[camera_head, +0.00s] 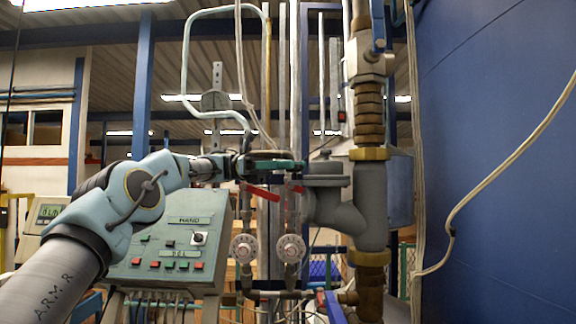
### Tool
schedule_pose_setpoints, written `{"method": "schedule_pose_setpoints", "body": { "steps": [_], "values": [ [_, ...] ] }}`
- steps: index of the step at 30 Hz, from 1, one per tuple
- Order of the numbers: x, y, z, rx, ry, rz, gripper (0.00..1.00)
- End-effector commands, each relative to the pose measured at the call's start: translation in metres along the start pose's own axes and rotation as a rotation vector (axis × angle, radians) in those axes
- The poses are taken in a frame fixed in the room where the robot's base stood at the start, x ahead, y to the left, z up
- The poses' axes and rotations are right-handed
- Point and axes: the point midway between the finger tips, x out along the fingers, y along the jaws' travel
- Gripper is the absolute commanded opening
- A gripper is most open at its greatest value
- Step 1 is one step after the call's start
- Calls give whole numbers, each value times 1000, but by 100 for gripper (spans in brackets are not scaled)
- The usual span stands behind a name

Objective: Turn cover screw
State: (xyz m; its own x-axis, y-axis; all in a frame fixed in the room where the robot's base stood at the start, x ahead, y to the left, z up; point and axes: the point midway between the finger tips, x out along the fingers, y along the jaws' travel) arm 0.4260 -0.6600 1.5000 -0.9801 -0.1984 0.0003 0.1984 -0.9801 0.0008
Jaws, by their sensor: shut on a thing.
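The grey round cover (326,168) sits on top of a grey angled valve body (338,212) right of the centre. A small dark knob stands on top of the cover. My gripper (298,165) reaches in level from the left, its teal fingers at the cover's left edge. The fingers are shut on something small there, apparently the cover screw. The fingers hide it, so its shape and turn cannot be seen.
A brass-fitted vertical pipe (370,115) rises right of the cover. Red lever handles (262,192) and two round valves lie just below my gripper. A green control panel (170,250) stands lower left. A blue wall (500,150) fills the right; a cable hangs before it.

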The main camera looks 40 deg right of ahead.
Motion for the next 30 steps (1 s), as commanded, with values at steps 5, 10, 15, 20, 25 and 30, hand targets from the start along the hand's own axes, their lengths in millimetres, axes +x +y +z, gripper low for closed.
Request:
{"method": "schedule_pose_setpoints", "body": {
  "steps": [5,10,15,20,25,30],
  "values": [
    [0,0,-1,-1,0,-11,0],
    [0,0,-1,-2,1,-12,0],
    [0,0,-1,-2,1,-12,43],
    [0,0,0,-2,0,-11,61],
    [0,0,0,-1,0,-11,72],
    [0,0,0,-1,0,-10,72]
  ]
}}
